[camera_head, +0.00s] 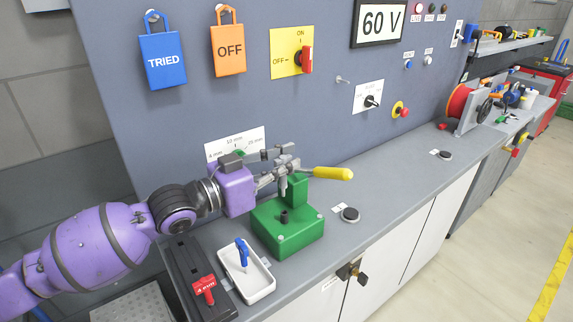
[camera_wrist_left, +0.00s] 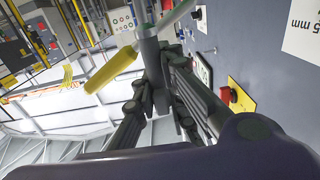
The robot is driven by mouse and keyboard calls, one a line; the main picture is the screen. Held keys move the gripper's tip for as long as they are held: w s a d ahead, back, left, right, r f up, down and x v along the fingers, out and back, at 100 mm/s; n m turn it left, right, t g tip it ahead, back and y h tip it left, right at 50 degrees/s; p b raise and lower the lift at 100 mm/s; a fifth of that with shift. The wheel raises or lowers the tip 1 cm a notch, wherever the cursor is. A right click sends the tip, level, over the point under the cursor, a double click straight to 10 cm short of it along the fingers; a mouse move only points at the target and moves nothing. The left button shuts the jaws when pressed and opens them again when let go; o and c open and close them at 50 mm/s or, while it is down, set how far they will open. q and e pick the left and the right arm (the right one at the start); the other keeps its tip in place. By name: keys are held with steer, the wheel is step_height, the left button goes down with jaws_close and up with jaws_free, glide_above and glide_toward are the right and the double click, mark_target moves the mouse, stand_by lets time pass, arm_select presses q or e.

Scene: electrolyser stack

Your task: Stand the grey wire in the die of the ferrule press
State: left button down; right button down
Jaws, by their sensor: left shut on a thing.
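The green ferrule press (camera_head: 288,232) stands on the bench with a small dark die (camera_head: 284,215) on its base. Its metal lever ends in a yellow handle (camera_head: 333,173), which also shows in the left wrist view (camera_wrist_left: 115,72). My left gripper (camera_head: 284,160) is above the press, close to the lever; whether they touch cannot be told. In the left wrist view, its fingers (camera_wrist_left: 150,88) are shut on a dark grey upright piece, seemingly the grey wire (camera_wrist_left: 149,52). The wire's lower end is not clear to see. My right gripper is not in view.
A white tray (camera_head: 262,291) with a blue-handled tool (camera_head: 242,255) lies left of the press, beside a black rack with a red 4 mm tag (camera_head: 204,290). A round black button (camera_head: 349,215) is to the right. The bench beyond is mostly clear up to a red spool (camera_head: 457,101).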

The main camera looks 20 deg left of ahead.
mark_target(281, 182)
arm_select(q)
steer(key=shift+d+r, duration=0.15)
steer(key=shift+r, duration=0.05)
steer(key=shift+d+r, duration=0.1)
steer(key=shift+r, duration=0.2)
steer(key=shift+a, duration=0.2)
steer(key=shift+f, duration=1.15)
steer(key=shift+f+b, duration=0.5)
steer(key=shift+f, duration=0.9)
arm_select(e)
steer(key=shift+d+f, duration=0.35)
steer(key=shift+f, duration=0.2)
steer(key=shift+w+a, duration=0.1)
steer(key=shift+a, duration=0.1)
arm_select(q)
steer(key=shift+h, duration=0.3)
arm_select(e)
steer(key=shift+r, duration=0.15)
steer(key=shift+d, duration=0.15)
